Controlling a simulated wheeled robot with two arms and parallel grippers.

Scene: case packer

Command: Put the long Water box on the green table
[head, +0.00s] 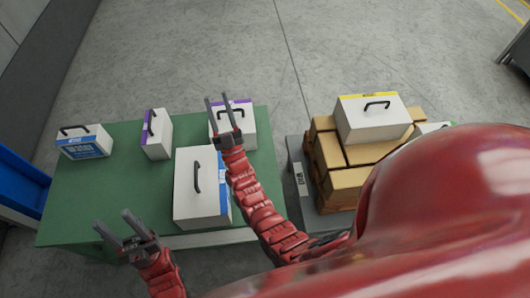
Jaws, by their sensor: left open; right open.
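Several white boxes with black handles are in the head view; their print is too small to read, so I cannot tell which is the long Water box. On the green table (110,198) stand a blue-labelled box (84,142) at the far left, a narrow purple-striped box (156,135), another purple-striped box (243,127) and a large blue-edged box (196,180). A yellow-striped box (372,122) sits on brown cartons. My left gripper (112,218) is open and empty over the table's front left. My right gripper (216,98) is open and empty, overlapping the purple-striped box in the picture.
The brown cartons (345,183) are stacked on a dark base right of the table, across a narrow gap. A green-edged white box (430,128) is partly hidden behind my red body. A blue bin (22,182) stands at the left. The table's front left is clear.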

